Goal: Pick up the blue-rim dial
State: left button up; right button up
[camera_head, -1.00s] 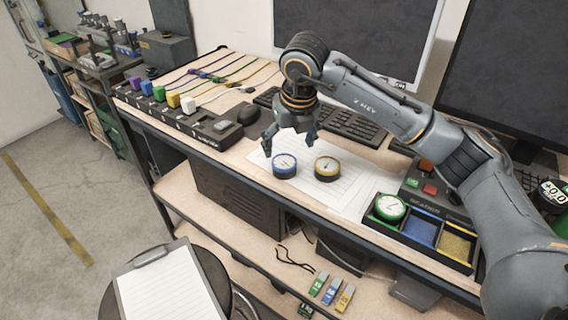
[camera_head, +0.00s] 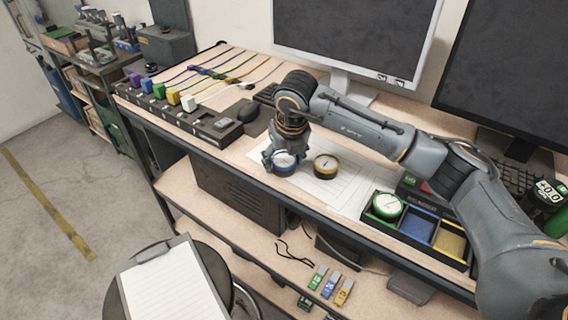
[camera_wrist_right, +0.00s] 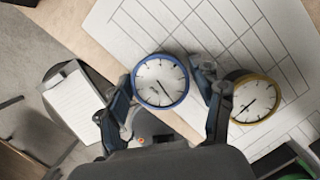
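The blue-rim dial (camera_head: 285,165) lies face up on the paper sheet near the front of the bench, partly hidden by my right gripper (camera_head: 283,157). In the right wrist view, the blue-rim dial (camera_wrist_right: 160,82) sits between the two fingers of my right gripper (camera_wrist_right: 162,76). The fingers are spread on either side of its rim, very near it; firm contact is not clear. A yellow-rim dial (camera_head: 326,166) lies just to the right, and it also shows in the right wrist view (camera_wrist_right: 256,98) beside the right finger. My left gripper is not in view.
A tray (camera_head: 410,239) with green, blue and yellow compartments stands to the right, a green-rim dial (camera_head: 387,205) in its green one. A rack with coloured blocks (camera_head: 172,97) is at the left. Monitors (camera_head: 350,35) and a keyboard stand behind.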

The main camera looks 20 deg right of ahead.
jog(key=c, duration=0.7)
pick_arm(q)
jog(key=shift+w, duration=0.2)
pick_arm(e)
jog(key=shift+c, duration=0.2)
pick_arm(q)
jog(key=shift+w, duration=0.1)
pick_arm(e)
jog(key=shift+r, duration=0.1)
